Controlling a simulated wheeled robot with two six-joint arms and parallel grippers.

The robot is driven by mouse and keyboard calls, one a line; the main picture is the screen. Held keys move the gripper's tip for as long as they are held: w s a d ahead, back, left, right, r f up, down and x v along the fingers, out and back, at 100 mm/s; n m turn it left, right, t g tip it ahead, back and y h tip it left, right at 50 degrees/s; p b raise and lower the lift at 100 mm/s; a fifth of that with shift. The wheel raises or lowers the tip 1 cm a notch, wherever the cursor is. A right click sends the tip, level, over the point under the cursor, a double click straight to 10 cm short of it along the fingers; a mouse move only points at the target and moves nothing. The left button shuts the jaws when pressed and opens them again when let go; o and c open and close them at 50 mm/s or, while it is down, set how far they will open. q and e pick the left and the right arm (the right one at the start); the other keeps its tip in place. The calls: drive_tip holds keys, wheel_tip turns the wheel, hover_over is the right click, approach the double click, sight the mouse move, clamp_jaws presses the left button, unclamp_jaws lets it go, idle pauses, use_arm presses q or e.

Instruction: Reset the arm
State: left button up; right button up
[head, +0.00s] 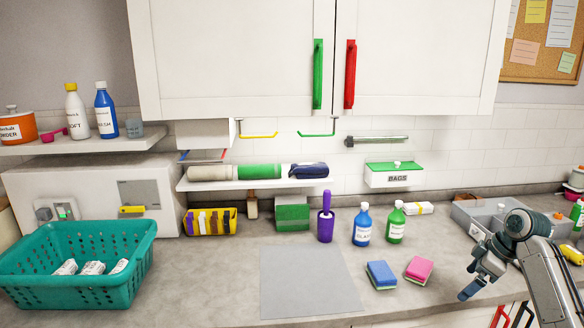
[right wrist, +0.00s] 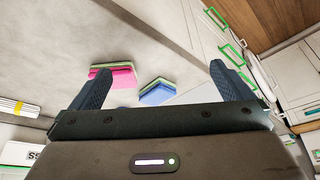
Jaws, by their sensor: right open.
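My right gripper (head: 472,281) comes in from the right in the head view, on a grey jointed arm, over the right part of the counter's front edge. It is right of the pink sponge (head: 419,269) and the blue sponge (head: 381,275), touching neither. In the right wrist view its two dark fingers (right wrist: 160,85) stand wide apart with nothing between them held. The pink sponge (right wrist: 115,77) and blue sponge (right wrist: 157,92) lie on the counter beyond the fingers there. My left gripper is not in either view.
A teal basket (head: 75,282) with white items stands at the left. A grey mat (head: 310,281) lies mid-counter. A clear bin (head: 470,222) is behind my right arm.

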drive_tip(key=s+a+f+m+h, duration=0.1)
drive_tip(key=s+a+f+m, duration=0.1)
drive_tip(key=s+a+f, duration=0.55)
drive_tip(key=s+a+f+m+h, duration=0.1)
drive_tip(key=s+a+f, duration=0.4)
drive_tip(key=s+f, duration=0.55)
drive_tip(key=s+a+f+m+t+h, duration=0.1)
drive_tip(key=s+a+m, duration=0.2)
drive_tip(key=s, duration=0.8)
drive_tip(key=s+a+m+h, duration=0.1)
drive_tip(key=s+a+m, duration=0.25)
drive_tip(key=s, duration=0.65)
wheel_tip(320, 180, down, 32)
drive_tip(key=d+g, duration=0.2)
drive_tip(key=d, duration=0.1)
drive_tip(key=s+d+f, duration=0.1)
drive_tip(key=s+f, duration=1.6)
drive_tip(key=s, duration=0.1)
drive_tip(key=shift+f+g, duration=0.3)
drive_tip(key=shift+f, duration=0.05)
